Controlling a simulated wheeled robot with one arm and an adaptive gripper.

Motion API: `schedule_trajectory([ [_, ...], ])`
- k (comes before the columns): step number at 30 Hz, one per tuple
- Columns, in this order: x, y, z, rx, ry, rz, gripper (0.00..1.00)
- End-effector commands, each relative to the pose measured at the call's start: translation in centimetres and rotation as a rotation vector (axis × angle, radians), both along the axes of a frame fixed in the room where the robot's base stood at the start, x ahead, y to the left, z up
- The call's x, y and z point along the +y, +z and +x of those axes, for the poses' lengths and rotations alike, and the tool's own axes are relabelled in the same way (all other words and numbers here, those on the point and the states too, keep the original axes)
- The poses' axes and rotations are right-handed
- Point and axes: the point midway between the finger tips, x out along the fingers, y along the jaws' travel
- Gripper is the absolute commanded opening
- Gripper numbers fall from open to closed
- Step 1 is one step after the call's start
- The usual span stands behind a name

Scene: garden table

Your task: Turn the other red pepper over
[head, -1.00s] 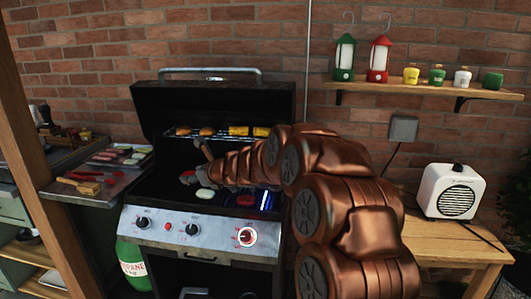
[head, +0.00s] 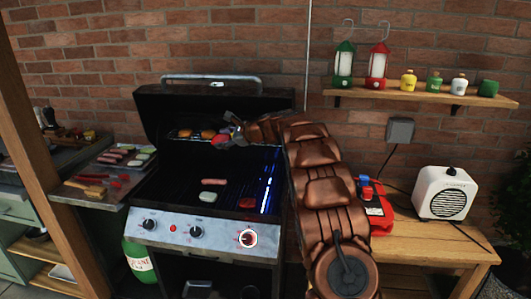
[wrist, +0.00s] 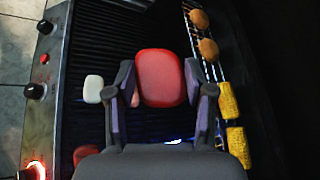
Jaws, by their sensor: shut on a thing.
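My gripper (wrist: 160,88) is shut on a red pepper piece (wrist: 160,78), with one finger at each side of it. In the head view my gripper (head: 229,138) holds the pepper above the back of the grill, near the upper rack. Another red pepper piece (head: 247,203) lies on the front right of the grate; it also shows at the lower left of the wrist view (wrist: 86,153). The grill (head: 180,208) stands open with its lid up.
A sausage (head: 214,182) and a pale piece (head: 208,195) lie on the grate. Buns (wrist: 208,49) and corn (wrist: 236,146) sit on the upper rack. A blue glow (head: 267,187) shows at the grate's right. A side shelf (head: 75,195) holds more food. Most of the grate's left is bare.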

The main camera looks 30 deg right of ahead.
Motion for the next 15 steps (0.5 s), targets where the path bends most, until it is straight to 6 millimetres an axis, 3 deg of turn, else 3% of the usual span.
schedule_trajectory([
  [5, -3.2, -0.1, 0.5, -0.056, 0.078, -0.074, 0.24],
  [15, -8.9, -3.6, -0.6, -0.18, 0.233, -0.213, 0.24],
])
